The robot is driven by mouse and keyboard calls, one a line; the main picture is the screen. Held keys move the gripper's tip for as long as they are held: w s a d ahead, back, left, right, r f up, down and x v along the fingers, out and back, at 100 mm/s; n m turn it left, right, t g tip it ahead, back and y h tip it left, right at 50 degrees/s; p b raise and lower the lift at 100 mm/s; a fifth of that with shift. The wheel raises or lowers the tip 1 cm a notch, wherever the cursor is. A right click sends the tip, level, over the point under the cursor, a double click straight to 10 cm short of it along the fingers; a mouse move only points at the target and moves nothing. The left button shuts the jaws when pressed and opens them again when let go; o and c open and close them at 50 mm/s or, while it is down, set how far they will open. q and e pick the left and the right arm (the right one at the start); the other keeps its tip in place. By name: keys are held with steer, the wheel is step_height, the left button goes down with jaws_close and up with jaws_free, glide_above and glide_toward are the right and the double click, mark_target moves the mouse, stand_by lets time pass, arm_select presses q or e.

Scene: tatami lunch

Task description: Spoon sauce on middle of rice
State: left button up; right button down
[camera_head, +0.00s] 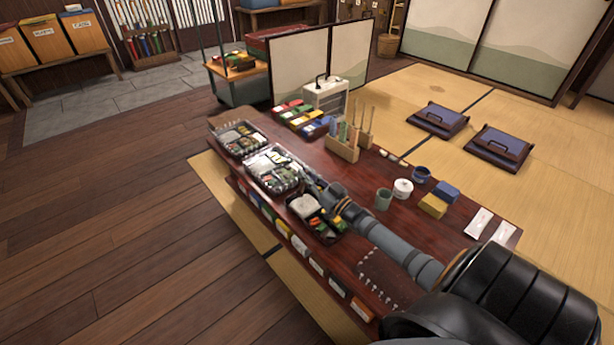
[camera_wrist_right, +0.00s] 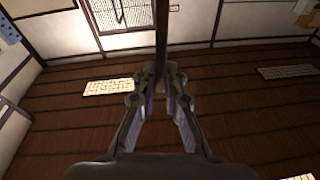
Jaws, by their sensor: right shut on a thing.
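My right arm reaches in from the lower right of the head view, and its gripper (camera_head: 310,180) is above the table by the middle lunch box (camera_head: 249,172). In the right wrist view the gripper (camera_wrist_right: 165,85) is shut on a thin dark upright handle (camera_wrist_right: 162,38). The handle's far end, and any spoon bowl or sauce on it, cannot be made out. White rice (camera_head: 303,206) shows in the nearest lunch box (camera_head: 335,236), beside my arm. A third lunch box (camera_head: 240,138) is at the far left. My left gripper is not in view.
On the table (camera_head: 360,255) stand a green cup (camera_head: 383,199), a white pot (camera_head: 403,188), a dark blue cup (camera_head: 421,174), a yellow block (camera_head: 433,206) and a blue block (camera_head: 447,191). A wooden utensil holder (camera_head: 342,148) stands farther back. Two cushions (camera_head: 438,119) lie on the tatami.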

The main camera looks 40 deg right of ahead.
steer(key=shift+d, duration=0.35)
stand_by(0.3)
steer(key=shift+p+v, duration=1)
steer(key=shift+p, duration=0.1)
steer(key=shift+s+a+r, duration=0.1)
steer(key=shift+s+r, duration=0.05)
steer(key=shift+p+v, duration=1)
steer(key=shift+a+r, duration=0.1)
steer(key=shift+r, duration=0.1)
